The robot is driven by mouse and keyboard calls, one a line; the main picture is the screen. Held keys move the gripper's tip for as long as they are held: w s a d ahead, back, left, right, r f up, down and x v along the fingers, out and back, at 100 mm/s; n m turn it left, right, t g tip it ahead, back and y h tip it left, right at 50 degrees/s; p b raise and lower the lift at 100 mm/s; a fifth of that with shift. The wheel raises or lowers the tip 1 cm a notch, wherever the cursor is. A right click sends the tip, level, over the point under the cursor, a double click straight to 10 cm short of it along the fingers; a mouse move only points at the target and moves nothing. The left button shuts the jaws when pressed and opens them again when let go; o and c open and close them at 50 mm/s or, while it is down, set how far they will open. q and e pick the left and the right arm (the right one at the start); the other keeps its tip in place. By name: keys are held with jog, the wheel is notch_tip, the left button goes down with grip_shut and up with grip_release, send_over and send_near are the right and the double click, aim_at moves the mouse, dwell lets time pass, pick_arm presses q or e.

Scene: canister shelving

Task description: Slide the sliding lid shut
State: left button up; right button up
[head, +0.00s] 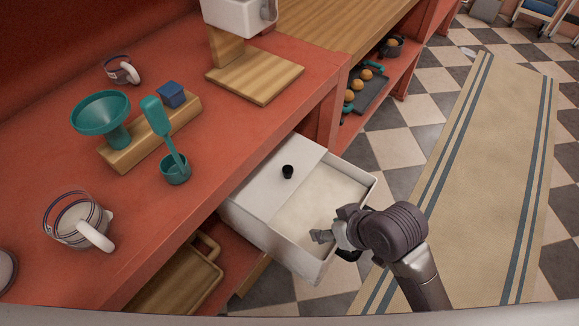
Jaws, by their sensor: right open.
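The sliding lid (266,178) is a flat white panel with a small black knob (288,171). It covers the back left part of a white bin (294,262) that sticks out from under the red counter. The front right part of the bin is uncovered, and a pale, flour-like filling (335,191) shows inside. My right gripper (318,237) is over the uncovered part near the bin's front wall. It is open, apart from the lid and its knob. My left gripper is not in view.
On the red counter (250,84) stand a teal funnel (101,112), a teal scoop (174,166), a blue cube (171,94) and glass mugs (78,221). A wooden tray (178,283) lies on the shelf below. A striped rug (487,150) covers the floor to the right.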

jog(key=w+a+r+n+g+y, duration=0.1)
jog(key=w+a+r+n+y, duration=0.1)
jog(key=w+a+r+n, duration=0.45)
jog(key=m+h, duration=0.1)
jog(key=h, duration=0.1)
send_near(288, 169)
jog(key=shift+g, duration=0.5)
jog(key=x, duration=0.6)
jog(key=w+b+x, duration=0.1)
jog(key=x, duration=0.2)
jog(key=shift+s, duration=0.1)
jog(key=shift+c, duration=0.3)
grip_shut()
